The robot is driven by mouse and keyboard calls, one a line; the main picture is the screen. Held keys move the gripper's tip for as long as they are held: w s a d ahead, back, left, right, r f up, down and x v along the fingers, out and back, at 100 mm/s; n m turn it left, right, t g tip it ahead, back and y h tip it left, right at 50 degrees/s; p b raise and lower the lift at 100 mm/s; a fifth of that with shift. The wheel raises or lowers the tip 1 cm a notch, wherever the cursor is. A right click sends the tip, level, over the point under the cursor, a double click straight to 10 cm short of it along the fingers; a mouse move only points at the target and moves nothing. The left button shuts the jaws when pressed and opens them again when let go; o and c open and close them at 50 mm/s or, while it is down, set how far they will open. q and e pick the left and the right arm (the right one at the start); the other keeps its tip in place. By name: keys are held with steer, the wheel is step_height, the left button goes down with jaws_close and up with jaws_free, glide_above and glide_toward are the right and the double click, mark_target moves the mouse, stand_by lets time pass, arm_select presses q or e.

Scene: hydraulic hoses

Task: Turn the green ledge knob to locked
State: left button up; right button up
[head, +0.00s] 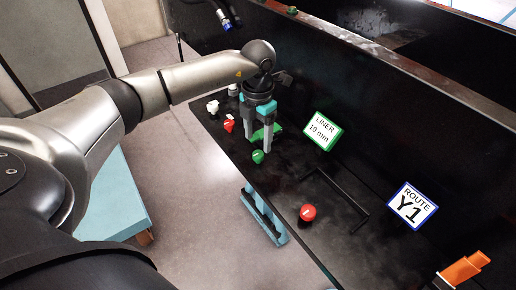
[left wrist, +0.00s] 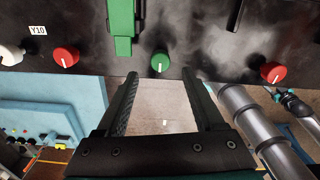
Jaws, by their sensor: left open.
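The green ledge knob (head: 258,156) sits at the front edge of the black ledge, with a short white mark on its face. It also shows in the left wrist view (left wrist: 160,61), where the white mark points roughly up and down. My left gripper (head: 256,148) is pointed down over the ledge, close to the knob. In the left wrist view the two fingers (left wrist: 160,84) are apart with nothing between them, and the knob lies just beyond their tips. I cannot tell whether a finger touches it. My right gripper is not in view.
Red knobs (head: 229,126) (head: 308,212) stand left and right along the ledge, with a white knob (head: 212,107) further left. A green block (left wrist: 122,25) lies behind the green knob. Signs (head: 322,131) (head: 412,206) and an orange part (head: 465,268) stand to the right.

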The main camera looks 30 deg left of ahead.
mark_target(258, 154)
arm_select(q)
steer(key=shift+f, duration=2.7)
jaws_close()
